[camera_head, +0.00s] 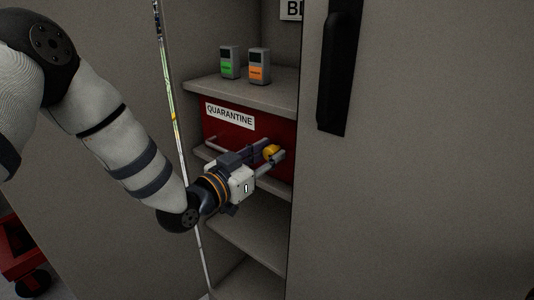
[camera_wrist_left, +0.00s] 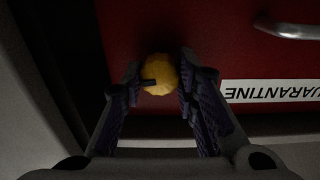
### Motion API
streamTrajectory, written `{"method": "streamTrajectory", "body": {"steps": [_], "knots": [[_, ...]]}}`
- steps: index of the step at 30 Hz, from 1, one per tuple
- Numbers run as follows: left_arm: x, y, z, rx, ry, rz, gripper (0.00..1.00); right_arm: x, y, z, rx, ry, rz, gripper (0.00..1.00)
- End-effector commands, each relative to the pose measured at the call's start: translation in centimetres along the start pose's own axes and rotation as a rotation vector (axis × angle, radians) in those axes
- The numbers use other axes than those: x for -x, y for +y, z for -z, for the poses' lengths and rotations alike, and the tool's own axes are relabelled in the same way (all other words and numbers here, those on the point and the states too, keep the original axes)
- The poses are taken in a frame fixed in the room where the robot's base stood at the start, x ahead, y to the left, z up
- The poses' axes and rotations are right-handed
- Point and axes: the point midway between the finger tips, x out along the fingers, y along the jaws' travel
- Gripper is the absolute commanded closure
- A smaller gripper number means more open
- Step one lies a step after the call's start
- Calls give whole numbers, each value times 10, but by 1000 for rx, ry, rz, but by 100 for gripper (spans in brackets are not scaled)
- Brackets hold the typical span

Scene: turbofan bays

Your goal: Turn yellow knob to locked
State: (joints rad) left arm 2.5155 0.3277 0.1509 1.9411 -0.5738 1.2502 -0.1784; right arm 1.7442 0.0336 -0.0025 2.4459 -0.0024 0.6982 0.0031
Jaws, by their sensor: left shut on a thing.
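The yellow knob (camera_head: 271,152) is on the front of a red quarantine box (camera_head: 285,140) that sits on a shelf inside the cabinet. My left gripper (camera_head: 271,158) reaches in from the left and is shut on the knob. In the left wrist view the yellow knob (camera_wrist_left: 159,75) sits between the two dark finger pads of my left gripper (camera_wrist_left: 158,88). A dark pointer mark shows on the knob's left side there. No locked marking is readable. My right gripper is in neither view.
The white "QUARANTINE" label (camera_head: 230,116) and a metal handle (camera_wrist_left: 292,30) are on the box front. Two small devices, green (camera_head: 230,63) and orange (camera_head: 259,67), stand on the shelf above. A cabinet door with a black handle (camera_head: 338,68) stands close on the right.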

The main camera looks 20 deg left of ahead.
Motion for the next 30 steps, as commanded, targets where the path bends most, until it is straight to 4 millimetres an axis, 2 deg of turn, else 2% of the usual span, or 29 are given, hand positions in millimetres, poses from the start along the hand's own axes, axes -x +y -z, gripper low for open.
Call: {"method": "streamTrajectory", "body": {"steps": [12, 30], "knots": [[0, 0, 1, 378, 8, 2, 100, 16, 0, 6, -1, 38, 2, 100], [0, 0, -2, 950, 18, 4, 100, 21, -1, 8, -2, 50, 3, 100]]}}
